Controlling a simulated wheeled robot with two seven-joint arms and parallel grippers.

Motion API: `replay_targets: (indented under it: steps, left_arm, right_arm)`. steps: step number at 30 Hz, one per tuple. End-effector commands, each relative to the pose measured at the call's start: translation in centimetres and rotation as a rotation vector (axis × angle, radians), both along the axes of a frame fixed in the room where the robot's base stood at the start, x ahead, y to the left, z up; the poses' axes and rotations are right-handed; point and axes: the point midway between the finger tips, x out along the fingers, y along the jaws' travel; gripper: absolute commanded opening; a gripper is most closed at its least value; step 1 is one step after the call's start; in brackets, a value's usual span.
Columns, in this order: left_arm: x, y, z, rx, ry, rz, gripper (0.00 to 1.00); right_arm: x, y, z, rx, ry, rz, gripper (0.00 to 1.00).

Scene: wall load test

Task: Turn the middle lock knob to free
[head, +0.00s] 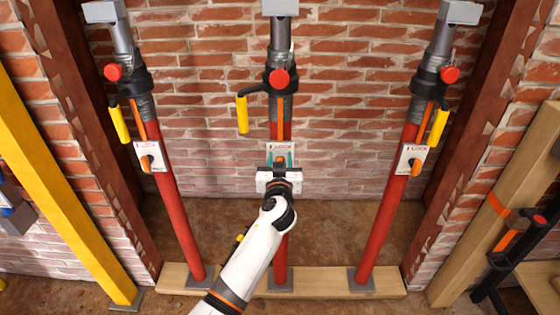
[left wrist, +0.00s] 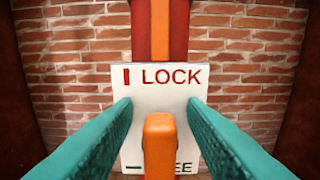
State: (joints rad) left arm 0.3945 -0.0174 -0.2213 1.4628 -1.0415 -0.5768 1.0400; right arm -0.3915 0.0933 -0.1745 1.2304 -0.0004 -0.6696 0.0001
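The middle red prop (head: 281,245) stands upright in the head view, with a white lock plate (head: 280,148) on it. In the left wrist view the plate (left wrist: 155,100) reads LOCK with a red mark at the top; a green mark and a partly hidden word ending in EE are at the bottom. The orange middle lock knob (left wrist: 160,145) stands out in front of the plate, upright in that view. My left gripper (head: 280,160) is at this plate. Its teal fingers (left wrist: 160,110) are open, one on each side of the knob, with gaps visible. My right gripper is not in view.
Similar red props with lock plates stand at left (head: 177,215) and right (head: 385,220). A yellow lever (head: 242,115) hangs above left of my gripper. A wooden sill (head: 325,280) lies under the props, before a brick wall (head: 340,90).

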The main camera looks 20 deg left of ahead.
Motion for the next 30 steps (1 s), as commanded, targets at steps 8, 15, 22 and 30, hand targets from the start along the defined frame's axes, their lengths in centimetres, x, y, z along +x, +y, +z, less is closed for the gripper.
replay_targets:
  steps: [8,15,22,30]
  left_arm:
    - [0.05,0.02,-0.04,0.001,0.001,0.0,0.33]
    - [0.04,0.02,-0.03,0.001,0.0,0.0,0.0]
    - [0.04,-0.02,-0.06,0.017,0.006,0.0,0.0]
    - [0.09,-0.25,-0.14,0.135,0.039,0.0,0.0]
  right_arm:
    - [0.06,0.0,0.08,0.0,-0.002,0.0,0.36]
    - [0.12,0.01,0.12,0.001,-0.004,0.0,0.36]
    - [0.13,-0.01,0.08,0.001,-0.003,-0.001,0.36]
    - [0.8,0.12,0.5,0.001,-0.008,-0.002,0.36]
